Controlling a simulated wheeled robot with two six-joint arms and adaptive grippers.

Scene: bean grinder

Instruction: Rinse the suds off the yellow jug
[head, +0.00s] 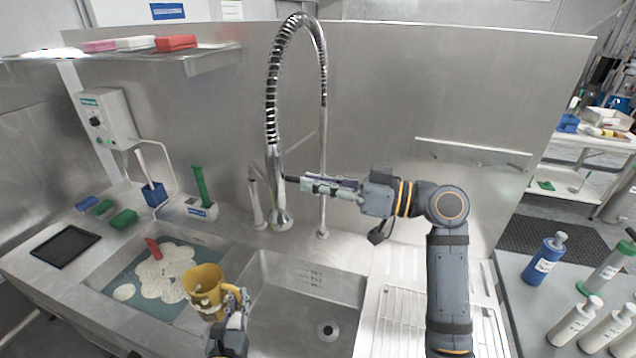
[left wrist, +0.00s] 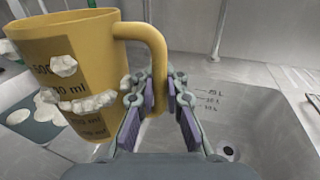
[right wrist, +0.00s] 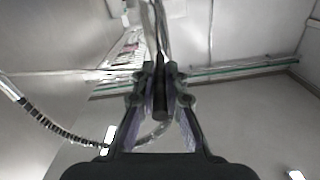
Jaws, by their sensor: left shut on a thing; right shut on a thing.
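The yellow jug (head: 203,287) is held upright over the divider between the soapy left basin and the empty right basin. White suds cling to its side, and they show in the left wrist view over the jug's (left wrist: 85,62) printed volume marks. My left gripper (head: 236,306) is shut on the jug's handle. My right gripper (head: 303,184) is shut at the spray tap (head: 281,212). In the right wrist view its fingers (right wrist: 160,95) close on a dark, slim lever. The spray head hangs above the back of the right basin. No water shows.
The left basin holds suds (head: 165,270) and a red-handled brush (head: 153,248). The right basin (head: 290,310) is empty, with a drain (head: 327,331). A ribbed drainboard (head: 395,320) lies right of it. Bottles (head: 546,258) stand on the far-right table.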

